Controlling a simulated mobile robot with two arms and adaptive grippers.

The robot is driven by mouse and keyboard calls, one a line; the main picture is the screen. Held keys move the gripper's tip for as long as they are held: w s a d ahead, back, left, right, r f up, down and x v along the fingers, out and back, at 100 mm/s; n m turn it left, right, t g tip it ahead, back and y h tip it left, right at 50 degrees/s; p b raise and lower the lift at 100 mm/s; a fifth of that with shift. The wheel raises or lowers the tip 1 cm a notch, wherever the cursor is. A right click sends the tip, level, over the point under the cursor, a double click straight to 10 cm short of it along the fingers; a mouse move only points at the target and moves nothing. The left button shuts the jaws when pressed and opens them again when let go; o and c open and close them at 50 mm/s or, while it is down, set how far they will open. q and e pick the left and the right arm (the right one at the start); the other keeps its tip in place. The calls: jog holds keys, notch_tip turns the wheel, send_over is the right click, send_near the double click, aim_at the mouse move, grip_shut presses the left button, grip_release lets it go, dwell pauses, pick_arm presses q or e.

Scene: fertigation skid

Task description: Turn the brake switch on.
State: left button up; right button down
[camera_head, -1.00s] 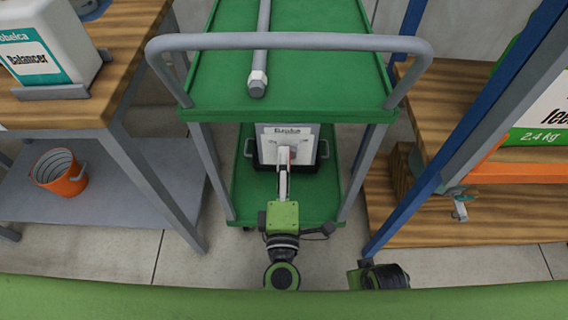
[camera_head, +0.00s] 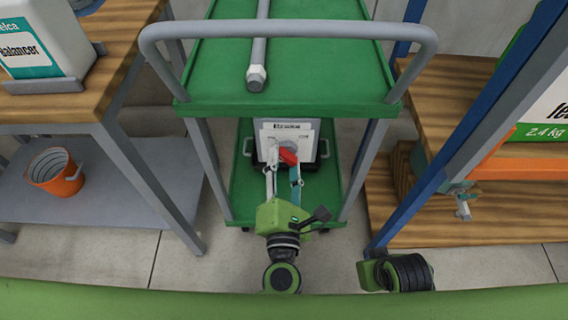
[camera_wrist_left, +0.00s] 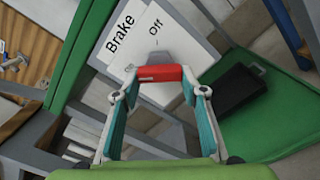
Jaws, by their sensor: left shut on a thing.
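The brake switch has a red handle (camera_head: 288,156) on the front of a white box (camera_head: 270,133) on the cart's lower shelf. My left gripper (camera_head: 284,166) is shut on the handle. In the left wrist view the red handle (camera_wrist_left: 160,73) sits between the two fingertips (camera_wrist_left: 160,82). The white panel (camera_wrist_left: 127,42) behind it reads "Brake" and "Off". Part of the switch is hidden by the handle and fingers. A green and black part of my right arm (camera_head: 395,272) shows at the lower right; its fingers cannot be seen.
The green cart (camera_head: 330,85) has a grey push bar (camera_head: 290,28) and a grey rod (camera_head: 258,50) on its top deck. A steel-legged bench (camera_head: 105,65) with an orange bucket (camera_head: 68,184) below stands left. A blue post (camera_head: 450,145) stands right.

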jog(key=shift+r, duration=0.3)
pick_arm(q)
jog(key=o, duration=1.1)
jog(key=s, duration=1.2)
